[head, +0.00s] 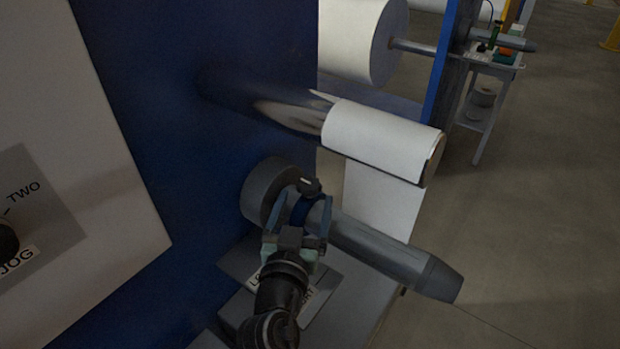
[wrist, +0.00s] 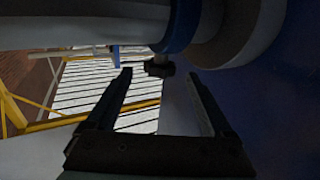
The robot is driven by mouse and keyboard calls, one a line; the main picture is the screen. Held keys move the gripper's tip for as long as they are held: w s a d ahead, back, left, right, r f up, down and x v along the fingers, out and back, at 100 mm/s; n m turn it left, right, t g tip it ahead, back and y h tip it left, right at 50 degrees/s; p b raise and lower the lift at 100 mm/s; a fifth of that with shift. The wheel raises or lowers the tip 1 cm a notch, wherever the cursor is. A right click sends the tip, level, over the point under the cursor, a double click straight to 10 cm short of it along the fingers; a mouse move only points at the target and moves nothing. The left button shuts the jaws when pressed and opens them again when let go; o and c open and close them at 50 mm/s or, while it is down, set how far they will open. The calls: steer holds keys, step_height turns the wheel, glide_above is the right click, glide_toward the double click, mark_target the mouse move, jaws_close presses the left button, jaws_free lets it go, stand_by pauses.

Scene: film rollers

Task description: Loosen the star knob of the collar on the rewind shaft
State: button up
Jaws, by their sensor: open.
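The rewind shaft (head: 385,248) is a grey bar that juts from the blue machine wall toward the lower right. A narrow blue collar (head: 300,211) sits around it near the wall-side hub; it also shows at the top of the wrist view (wrist: 183,26). The dark star knob (head: 309,186) sticks out from the collar. In the wrist view the knob (wrist: 160,69) appears between my fingertips, around their tip level, with gaps on both sides. My gripper (head: 299,198) is open and empty, its fingers around the collar area in the head view. It partly hides the collar.
A round grey hub (head: 265,188) stands close beside the collar. A white film roll (head: 380,140) on another shaft is above the rewind shaft. A labelled grey box (head: 315,290) lies below. A control panel (head: 60,190) fills the left. Open floor lies to the right.

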mark_target(307, 194)
steer(key=shift+w+d+r, duration=0.1)
steer(key=shift+w+d, duration=0.05)
steer(key=shift+w, duration=0.75)
steer(key=shift+w+d+f, duration=0.1)
steer(key=shift+w+d, duration=0.1)
steer(key=shift+w, duration=0.7)
steer(key=shift+w+d+r, duration=0.1)
steer(key=shift+w+d, duration=0.05)
steer(key=shift+w, duration=0.75)
steer(key=shift+p, duration=0.3)
steer(key=c, duration=1.4)
